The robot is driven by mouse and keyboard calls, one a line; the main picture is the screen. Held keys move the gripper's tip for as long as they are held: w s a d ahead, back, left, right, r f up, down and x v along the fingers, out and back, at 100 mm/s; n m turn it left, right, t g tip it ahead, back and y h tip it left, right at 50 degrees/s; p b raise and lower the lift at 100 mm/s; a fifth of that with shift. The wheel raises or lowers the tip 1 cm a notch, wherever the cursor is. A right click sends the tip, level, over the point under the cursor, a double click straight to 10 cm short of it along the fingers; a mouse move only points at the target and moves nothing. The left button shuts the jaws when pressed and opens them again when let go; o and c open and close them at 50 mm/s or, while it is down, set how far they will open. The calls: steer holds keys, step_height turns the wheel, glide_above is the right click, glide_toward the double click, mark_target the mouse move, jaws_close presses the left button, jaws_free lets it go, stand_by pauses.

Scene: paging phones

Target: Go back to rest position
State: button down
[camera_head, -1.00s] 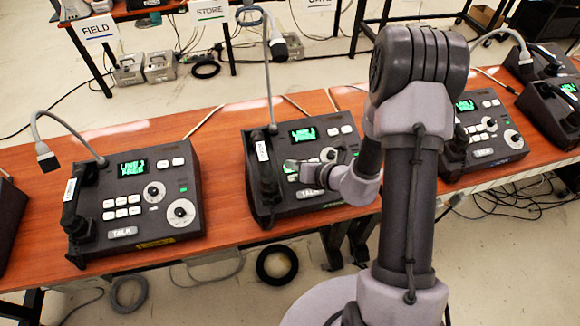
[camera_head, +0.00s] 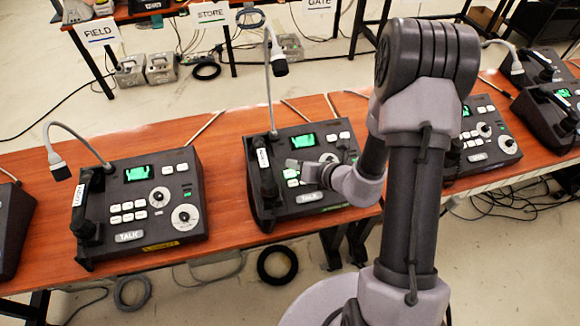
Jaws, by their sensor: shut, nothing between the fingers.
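My gripper (camera_head: 298,165) is shut and empty. It reaches left from my arm, over the middle paging phone (camera_head: 318,211), and covers part of its buttons and knobs. I cannot tell whether its tip touches the panel. The middle phone has a lit green screen, a dark handset on its left side and a gooseneck microphone. The left phone (camera_head: 137,176) has the same layout, with white buttons, two knobs and a TALK label. The right phone (camera_head: 487,138) is partly hidden behind my arm.
The phones stand on a long wooden table (camera_head: 225,140). More phones (camera_head: 548,112) are at the far right, and one is cut off at the left edge. Gooseneck microphones (camera_head: 277,68) rise behind the phones. Signs reading FIELD (camera_head: 97,32), STORE and GATE hang at the back.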

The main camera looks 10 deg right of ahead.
steer(key=shift+s+r+p, duration=0.25)
steer(key=shift+r+p, duration=0.1)
steer(key=shift+r, duration=0.55)
